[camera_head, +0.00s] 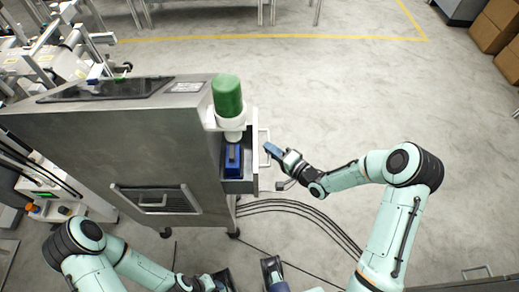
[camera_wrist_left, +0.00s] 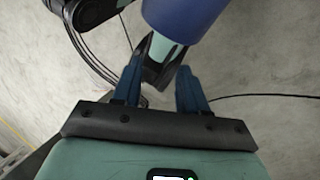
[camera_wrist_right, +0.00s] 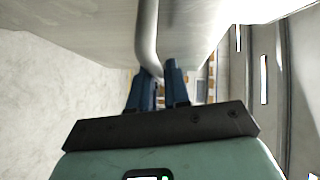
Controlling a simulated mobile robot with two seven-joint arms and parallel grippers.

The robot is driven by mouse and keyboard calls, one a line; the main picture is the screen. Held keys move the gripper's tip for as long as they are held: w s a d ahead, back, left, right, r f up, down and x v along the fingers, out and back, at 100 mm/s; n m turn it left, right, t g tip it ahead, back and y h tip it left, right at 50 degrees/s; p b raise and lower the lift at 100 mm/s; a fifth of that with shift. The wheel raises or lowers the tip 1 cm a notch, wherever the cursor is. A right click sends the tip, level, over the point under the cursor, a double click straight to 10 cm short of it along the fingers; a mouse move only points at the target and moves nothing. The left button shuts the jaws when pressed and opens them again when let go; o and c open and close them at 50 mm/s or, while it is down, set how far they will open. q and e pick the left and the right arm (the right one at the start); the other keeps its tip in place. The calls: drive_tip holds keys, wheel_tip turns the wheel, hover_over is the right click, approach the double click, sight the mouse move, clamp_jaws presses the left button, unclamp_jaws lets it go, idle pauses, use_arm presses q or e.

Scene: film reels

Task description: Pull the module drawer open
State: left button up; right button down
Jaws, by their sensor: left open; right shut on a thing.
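The module drawer (camera_head: 240,180) is pulled out from the right side of the grey metal cabinet (camera_head: 150,125), with a blue module (camera_head: 232,160) visible inside. Its upright bar handle (camera_head: 264,140) is on the drawer front. My right gripper (camera_head: 268,149) is shut on this handle. In the right wrist view, the curved handle (camera_wrist_right: 147,35) runs down between the fingers (camera_wrist_right: 156,70), with the metal drawer front (camera_wrist_right: 90,25) behind it. My left gripper (camera_wrist_left: 157,72) is open and low at the front, away from the drawer.
A green-topped white cylinder (camera_head: 228,100) stands above the drawer. The cabinet front has a lower panel with a handle (camera_head: 152,201). Dark cables (camera_head: 300,210) curve over the floor below the drawer. Cardboard boxes (camera_head: 490,30) are far right. Floor right of the drawer is mostly clear.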

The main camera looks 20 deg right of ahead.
drive_tip(key=s+d+p, duration=0.1)
drive_tip(key=s+d, duration=0.2)
drive_tip(key=d, duration=0.8)
drive_tip(key=s+d+p, duration=0.2)
drive_tip(key=s+d, duration=0.1)
drive_tip(key=d, duration=0.8)
drive_tip(key=shift+s, duration=0.2)
drive_tip(key=c, duration=1.2)
unclamp_jaws()
drive_tip(key=shift+o, duration=0.2)
drive_tip(key=v, duration=1.3)
drive_tip(key=shift+s+d, duration=0.15)
